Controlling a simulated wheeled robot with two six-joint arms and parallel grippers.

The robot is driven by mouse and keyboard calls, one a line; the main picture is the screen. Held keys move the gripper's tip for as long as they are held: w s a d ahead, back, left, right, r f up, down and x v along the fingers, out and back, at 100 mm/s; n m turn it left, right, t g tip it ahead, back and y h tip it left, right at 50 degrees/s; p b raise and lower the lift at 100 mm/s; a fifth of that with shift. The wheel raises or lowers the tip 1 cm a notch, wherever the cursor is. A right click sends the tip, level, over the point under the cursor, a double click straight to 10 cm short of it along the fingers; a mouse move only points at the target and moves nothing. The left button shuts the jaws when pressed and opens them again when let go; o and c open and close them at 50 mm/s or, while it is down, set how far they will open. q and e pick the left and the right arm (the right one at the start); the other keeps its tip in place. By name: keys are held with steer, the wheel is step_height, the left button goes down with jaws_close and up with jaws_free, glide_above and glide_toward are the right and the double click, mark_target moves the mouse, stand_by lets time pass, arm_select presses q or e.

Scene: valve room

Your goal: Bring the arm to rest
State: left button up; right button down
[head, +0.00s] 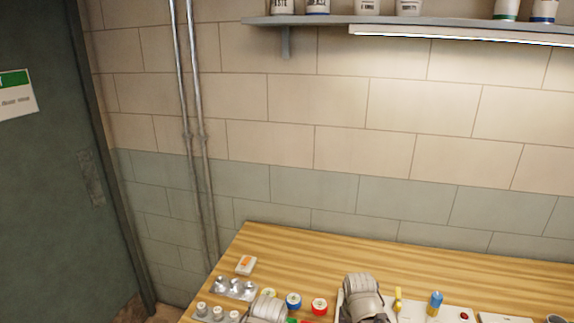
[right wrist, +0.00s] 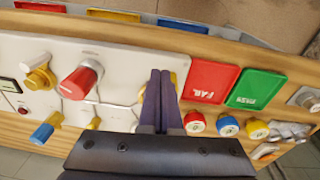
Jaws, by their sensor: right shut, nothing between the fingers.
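My right gripper (right wrist: 160,76) shows in the right wrist view, its two dark fingers together with nothing between them. It is over a white panel (right wrist: 115,65), and its tips cover part of a yellow item on the panel. The panel carries a red knob (right wrist: 80,82), a yellow-and-white valve (right wrist: 38,78) and a blue-handled valve (right wrist: 43,132). In the head view, pale parts of my arms rise at the bottom edge over the bench. My left gripper is not visible.
A wooden bench (head: 330,250) stands against the block wall. A red tray (right wrist: 208,82) and a green tray (right wrist: 256,90) lie beside the panel, near several coloured round caps. Blue (head: 293,300) and red (head: 319,306) ones show in the head view. A shelf (head: 330,20) hangs above.

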steer(key=s+a+n+g, duration=0.1)
steer(key=s+a+n, duration=0.5)
steer(key=a, duration=0.5)
steer(key=shift+s+a+f+h+b, duration=0.15)
steer(key=shift+s+f+h+b, duration=0.15)
steer(key=shift+s, duration=0.9)
